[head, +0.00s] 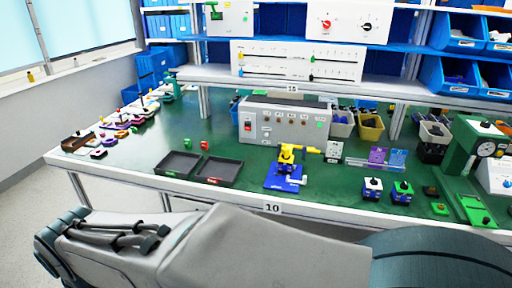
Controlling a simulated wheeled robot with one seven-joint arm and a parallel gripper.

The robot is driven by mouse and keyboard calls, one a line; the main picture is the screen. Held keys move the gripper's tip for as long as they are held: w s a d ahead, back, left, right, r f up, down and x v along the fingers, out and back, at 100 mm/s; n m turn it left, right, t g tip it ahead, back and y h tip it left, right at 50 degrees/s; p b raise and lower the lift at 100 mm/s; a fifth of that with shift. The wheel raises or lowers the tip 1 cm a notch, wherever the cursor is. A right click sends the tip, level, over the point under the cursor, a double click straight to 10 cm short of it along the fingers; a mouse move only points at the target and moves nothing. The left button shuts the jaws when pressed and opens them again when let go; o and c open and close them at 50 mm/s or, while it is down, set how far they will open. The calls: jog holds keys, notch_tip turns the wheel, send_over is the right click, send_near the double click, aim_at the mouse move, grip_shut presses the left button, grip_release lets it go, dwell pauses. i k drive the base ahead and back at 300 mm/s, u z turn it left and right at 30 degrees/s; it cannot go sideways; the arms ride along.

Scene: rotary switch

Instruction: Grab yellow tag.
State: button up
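No yellow tag can be made out for certain in the head view. The clearest yellow thing on the green bench is a yellow valve-like piece (288,157) on a blue base (283,181), with a yellow arm reaching right. A white card (333,152) stands just right of it, and a purple card (377,155) and a blue card (397,158) stand farther right. My grey arm lies across the bottom of the picture, in front of the bench. I cannot make out my gripper's fingers.
Two black trays (179,164) lie left of the yellow piece, near small green and red blocks. A control box (285,120) stands behind. Several small devices and a green press (463,160) crowd the right. Shelves (290,89) overhang the back. The bench's left middle is clear.

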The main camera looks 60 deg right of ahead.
aim_at(286, 151)
jog(key=z, duration=2.8)
jog(key=i, duration=1.5)
jog(key=z, duration=0.25)
